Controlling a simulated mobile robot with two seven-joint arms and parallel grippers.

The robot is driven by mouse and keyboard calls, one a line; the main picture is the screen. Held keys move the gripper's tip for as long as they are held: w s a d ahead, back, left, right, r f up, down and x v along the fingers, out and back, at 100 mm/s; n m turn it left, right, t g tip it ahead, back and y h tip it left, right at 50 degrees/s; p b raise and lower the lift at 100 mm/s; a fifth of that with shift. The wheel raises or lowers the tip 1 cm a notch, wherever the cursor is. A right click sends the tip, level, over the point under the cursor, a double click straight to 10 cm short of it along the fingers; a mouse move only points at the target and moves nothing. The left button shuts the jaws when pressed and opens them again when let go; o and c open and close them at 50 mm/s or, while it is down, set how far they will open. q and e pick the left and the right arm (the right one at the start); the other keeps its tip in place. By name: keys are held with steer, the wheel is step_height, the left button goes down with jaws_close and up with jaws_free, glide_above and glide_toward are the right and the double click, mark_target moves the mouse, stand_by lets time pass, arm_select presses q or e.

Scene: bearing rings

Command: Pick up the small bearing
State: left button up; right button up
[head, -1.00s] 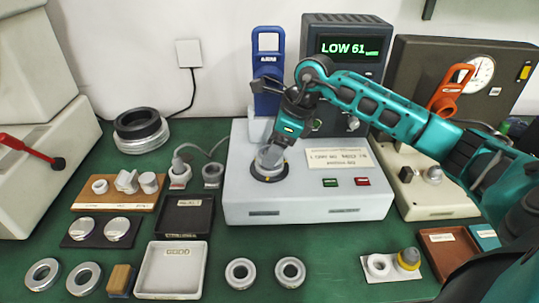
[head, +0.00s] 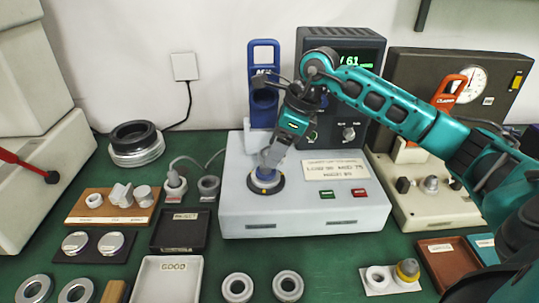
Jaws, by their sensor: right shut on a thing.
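My right gripper (head: 268,168) points down at the round dark seat (head: 266,187) on top of the light grey tester box (head: 235,205). Its fingers are shut on a small grey ring, the small bearing (head: 264,173), at the seat. The fingers hide most of the ring, and I cannot tell whether it touches the seat. Two other small silver rings lie on the green table at the front, one on the left (head: 238,287) and one on the right (head: 288,286). My left gripper is not in view.
A dark display unit (head: 312,50) and a blue stand (head: 263,50) rise behind the tester. A white tray marked GOOD (head: 167,283) and a black tray (head: 181,230) stand left of it. Two larger rings (head: 35,289) lie front left.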

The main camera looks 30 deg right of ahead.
steer(key=s+d+b, duration=0.5)
steer(key=s+d, duration=0.6)
steer(key=d, duration=0.1)
steer(key=shift+s, duration=0.15)
